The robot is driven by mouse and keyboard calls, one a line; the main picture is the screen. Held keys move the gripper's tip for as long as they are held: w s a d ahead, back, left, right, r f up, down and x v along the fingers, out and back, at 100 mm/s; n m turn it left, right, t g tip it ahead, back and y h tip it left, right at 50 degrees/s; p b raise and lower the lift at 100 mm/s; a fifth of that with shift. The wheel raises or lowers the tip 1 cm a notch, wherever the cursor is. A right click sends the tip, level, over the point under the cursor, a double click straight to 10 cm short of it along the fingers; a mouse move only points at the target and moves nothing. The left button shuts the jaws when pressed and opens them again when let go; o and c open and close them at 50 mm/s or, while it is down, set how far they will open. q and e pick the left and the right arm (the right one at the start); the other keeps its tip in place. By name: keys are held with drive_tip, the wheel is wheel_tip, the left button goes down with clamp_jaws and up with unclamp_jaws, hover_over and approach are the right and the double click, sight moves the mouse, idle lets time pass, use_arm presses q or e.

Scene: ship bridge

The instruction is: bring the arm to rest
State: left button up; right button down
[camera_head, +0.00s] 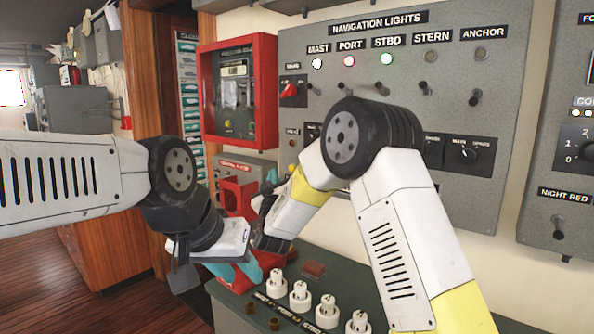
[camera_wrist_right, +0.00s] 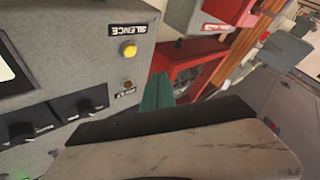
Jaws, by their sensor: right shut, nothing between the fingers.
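My right arm (camera_head: 413,235) rises from the lower right, bends at a dark elbow joint in front of the navigation lights panel (camera_head: 458,85), and its yellow forearm slopes down to the left. My right gripper (camera_head: 270,184) is small and partly covered, near the red boxes; it is shut and empty. Its teal fingers (camera_wrist_right: 157,93) show in the right wrist view, beside a grey panel with a yellow button. My left arm (camera_head: 70,178) comes in from the left and bends down. My left gripper (camera_head: 238,271) is lower, above the console's edge; its teal fingers are partly hidden, so its opening is unclear.
The mast, port and stbd lamps are lit; stern and anchor are dark. A red-framed box (camera_head: 239,92) hangs left of the panel. The console (camera_head: 345,268) below carries several white knobs (camera_head: 299,296). The yellow button (camera_wrist_right: 128,50) is marked SILENCE. Wooden floor (camera_head: 50,285) is open at lower left.

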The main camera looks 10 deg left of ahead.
drive_tip(key=s+d+r+m+g+y, duration=0.1)
drive_tip(key=s+d+r+g, duration=0.15)
drive_tip(key=s+d, duration=0.35)
drive_tip(key=s+d+r+m+g, duration=0.1)
drive_tip(key=s+d+r+g, duration=0.2)
drive_tip(key=d, duration=0.5)
drive_tip(key=s+d+f+m+g+h, duration=0.1)
drive_tip(key=s+d+f+g, duration=0.2)
drive_tip(key=s, duration=0.7)
drive_tip(key=s+d+f+m+g, duration=0.2)
drive_tip(key=s+d+f+g, duration=0.1)
drive_tip(key=s+d, duration=0.4)
drive_tip(key=s+d+f+m+g+h, duration=0.1)
drive_tip(key=s+d+f+g, duration=0.2)
drive_tip(key=s, duration=1)
drive_tip(key=d+f, duration=0.1)
drive_tip(key=d, duration=0.1)
drive_tip(key=shift+s+d+f+m+h, duration=0.2)
drive_tip(key=shift+d+m+h, duration=0.1)
drive_tip(key=shift+d+m, duration=0.1)
